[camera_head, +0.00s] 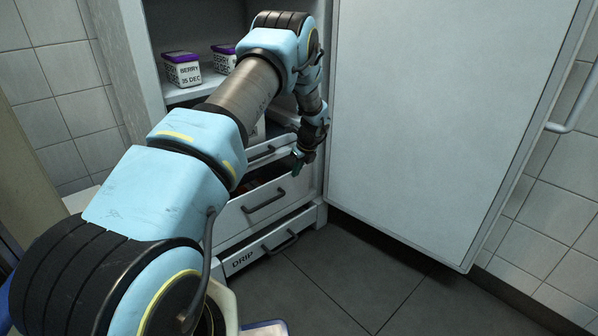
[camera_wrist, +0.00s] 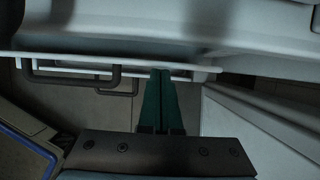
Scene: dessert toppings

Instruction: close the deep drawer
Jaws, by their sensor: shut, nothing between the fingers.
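The deep drawer (camera_head: 300,190) stands pulled out in the middle of the drawer stack, with a grey bar handle on its white front. A dark gap shows its inside behind the front's top edge. My gripper (camera_head: 299,163) is at the right part of that top edge, fingers pointing down. In the wrist view its green fingers (camera_wrist: 160,73) are shut together and empty, with their tips at a white drawer rim. A dark bar handle (camera_wrist: 80,78) is left of the tips. I cannot tell whether the fingers touch the drawer.
A drawer marked DRIP (camera_head: 245,258) lies below, and another drawer handle (camera_head: 262,153) shows above. Berry tubs (camera_head: 182,70) stand on the shelf. The cabinet door (camera_head: 440,120) hangs open at right.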

